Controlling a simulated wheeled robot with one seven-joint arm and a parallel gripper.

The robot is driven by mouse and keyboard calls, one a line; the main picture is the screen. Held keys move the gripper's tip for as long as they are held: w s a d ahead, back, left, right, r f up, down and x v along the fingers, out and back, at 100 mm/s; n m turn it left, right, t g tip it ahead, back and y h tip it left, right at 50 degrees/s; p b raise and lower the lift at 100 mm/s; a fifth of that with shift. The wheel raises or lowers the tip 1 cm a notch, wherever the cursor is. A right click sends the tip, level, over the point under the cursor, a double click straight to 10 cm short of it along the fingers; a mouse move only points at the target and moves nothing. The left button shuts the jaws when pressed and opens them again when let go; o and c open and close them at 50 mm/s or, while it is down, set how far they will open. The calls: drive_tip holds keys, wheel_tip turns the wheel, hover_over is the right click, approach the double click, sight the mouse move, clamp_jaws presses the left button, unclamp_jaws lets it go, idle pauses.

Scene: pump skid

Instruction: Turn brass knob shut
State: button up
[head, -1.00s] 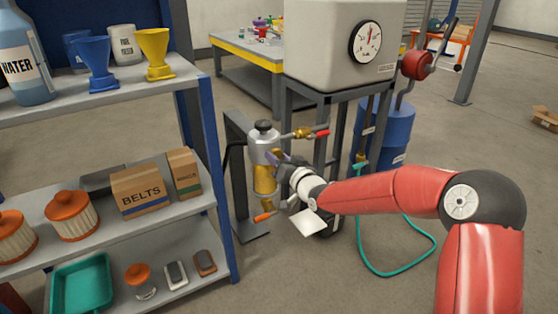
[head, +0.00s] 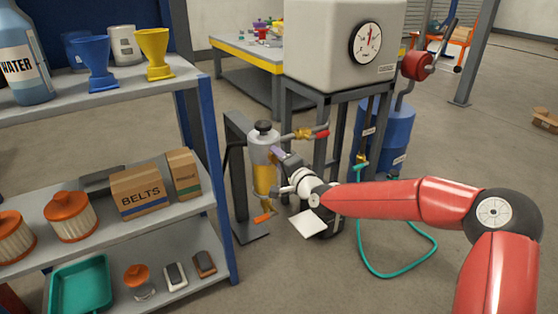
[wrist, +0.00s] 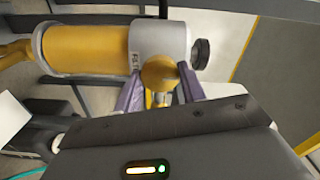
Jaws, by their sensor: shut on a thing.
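The brass knob (wrist: 158,73) is round and sits on the front of the grey head of a filter unit (wrist: 160,40) in the wrist view. My gripper (wrist: 160,87) has its two purple fingers on either side of the knob, shut on it. In the head view my gripper (head: 280,155) reaches the filter unit (head: 263,152) from the right, and the knob is hidden or too small to make out. The filter unit has a black cap and a yellow bowl (wrist: 85,48).
A shelf rack (head: 222,180) stands at left. A white tank (head: 330,45) on a frame stands behind, and a green hose (head: 372,270) lies on the floor.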

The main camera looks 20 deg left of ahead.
drive_tip(key=shift+m, duration=0.6)
drive_tip(key=o, duration=1)
drive_tip(key=shift+c, duration=0.2)
drive_tip(key=v, duration=0.8)
